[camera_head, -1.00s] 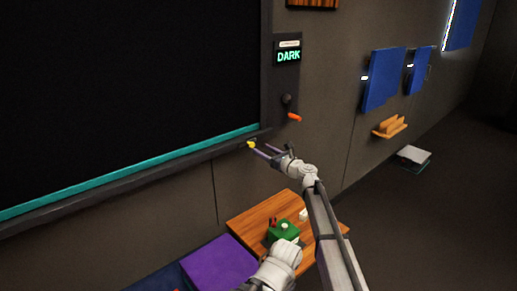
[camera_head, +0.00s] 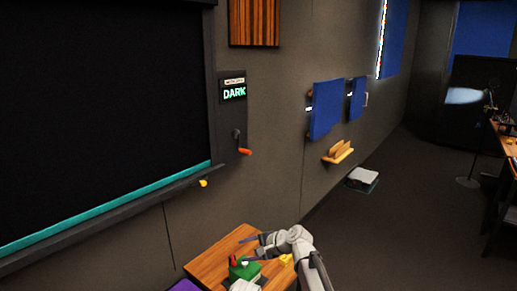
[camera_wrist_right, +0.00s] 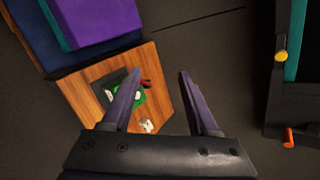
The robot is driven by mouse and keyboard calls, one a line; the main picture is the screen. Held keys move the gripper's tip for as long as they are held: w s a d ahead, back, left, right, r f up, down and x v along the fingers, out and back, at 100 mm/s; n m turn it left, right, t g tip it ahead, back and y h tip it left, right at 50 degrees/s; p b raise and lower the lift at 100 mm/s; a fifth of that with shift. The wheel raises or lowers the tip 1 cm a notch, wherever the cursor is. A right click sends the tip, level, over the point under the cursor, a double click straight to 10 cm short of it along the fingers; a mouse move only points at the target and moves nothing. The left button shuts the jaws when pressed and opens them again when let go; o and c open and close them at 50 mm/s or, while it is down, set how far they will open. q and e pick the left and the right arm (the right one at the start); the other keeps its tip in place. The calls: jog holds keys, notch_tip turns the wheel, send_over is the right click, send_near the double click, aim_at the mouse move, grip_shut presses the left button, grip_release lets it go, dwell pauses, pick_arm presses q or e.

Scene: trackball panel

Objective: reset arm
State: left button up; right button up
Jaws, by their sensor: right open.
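My right gripper (camera_head: 253,249) is in the lower middle of the head view, over the small wooden table (camera_head: 212,262). In the right wrist view its two dark fingers (camera_wrist_right: 158,85) stand wide apart with nothing held between them. The table top (camera_wrist_right: 85,101) and a green object (camera_wrist_right: 118,97) on it lie beyond the fingers, the green object partly hidden by the left finger. My left gripper is not seen.
A yellow knob (camera_head: 203,183) sits at the end of the ledge under the dark board (camera_head: 100,110).

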jog(key=s+d+f+n+g+h, duration=0.2)
jog(key=s+d+f+n+h, duration=0.3)
jog(key=s+d, duration=0.6)
jog(key=s+d+f+n+g+h, duration=0.35)
jog(key=s+d+n, duration=0.25)
jog(key=s+d, duration=0.45)
pick_arm(q)
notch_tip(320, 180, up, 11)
jog(key=p, duration=1.1)
pick_arm(e)
jog(key=s+a+r+n+h, duration=0.2)
jog(key=s+a+r+n, duration=0.2)
jog(key=s+a+r, duration=0.3)
jog(key=a+r, duration=0.3)
jog(key=shift+a+r, duration=0.3)
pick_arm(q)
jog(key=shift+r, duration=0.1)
